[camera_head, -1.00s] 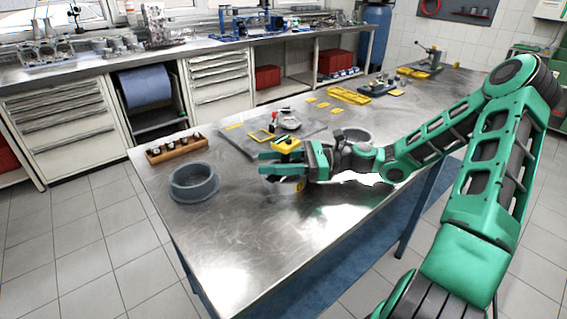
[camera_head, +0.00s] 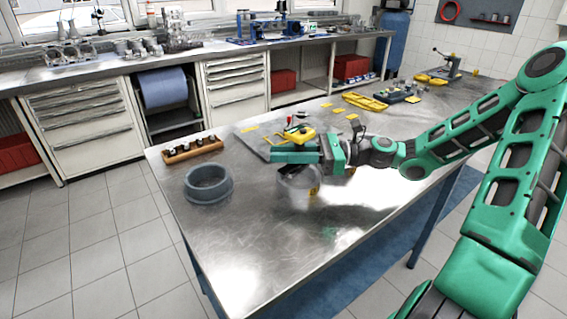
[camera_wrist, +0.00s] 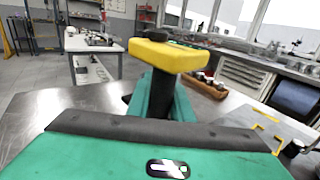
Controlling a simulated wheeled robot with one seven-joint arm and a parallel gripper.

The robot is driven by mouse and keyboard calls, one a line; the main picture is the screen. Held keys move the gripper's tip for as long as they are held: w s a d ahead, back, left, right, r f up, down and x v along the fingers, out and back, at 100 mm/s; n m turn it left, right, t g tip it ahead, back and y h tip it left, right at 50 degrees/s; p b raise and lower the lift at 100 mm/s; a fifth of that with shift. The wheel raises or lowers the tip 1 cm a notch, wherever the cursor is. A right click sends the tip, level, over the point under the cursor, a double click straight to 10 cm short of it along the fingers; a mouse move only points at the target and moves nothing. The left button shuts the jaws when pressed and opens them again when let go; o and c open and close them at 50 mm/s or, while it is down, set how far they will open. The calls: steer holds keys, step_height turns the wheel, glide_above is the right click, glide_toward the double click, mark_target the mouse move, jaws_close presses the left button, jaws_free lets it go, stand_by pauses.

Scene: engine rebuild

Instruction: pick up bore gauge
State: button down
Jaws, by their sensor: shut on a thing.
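The bore gauge shows a yellow head (camera_head: 303,138) in the head view. In the wrist view the yellow head (camera_wrist: 168,57) sits on a dark stem (camera_wrist: 160,104) between the green fingers. My gripper (camera_head: 292,152) is shut on the gauge, just under its yellow head. The gauge stands about upright, above a shiny metal cylinder (camera_head: 296,190) on the table. The lower end of the gauge is hidden by the gripper and cylinder, so I cannot tell whether it is inside the cylinder.
A grey ring-shaped part (camera_head: 208,183) stands left of the gripper on the steel table (camera_head: 245,240). A wooden rack (camera_head: 192,149) with small parts lies behind it. Yellow trays (camera_head: 365,102) lie further back. The table's front left is clear.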

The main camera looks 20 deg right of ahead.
steer(key=s+a+r, duration=0.6)
steer(key=s+r, duration=0.2)
steer(key=r, duration=0.1)
steer(key=shift+a, duration=0.2)
stand_by(0.5)
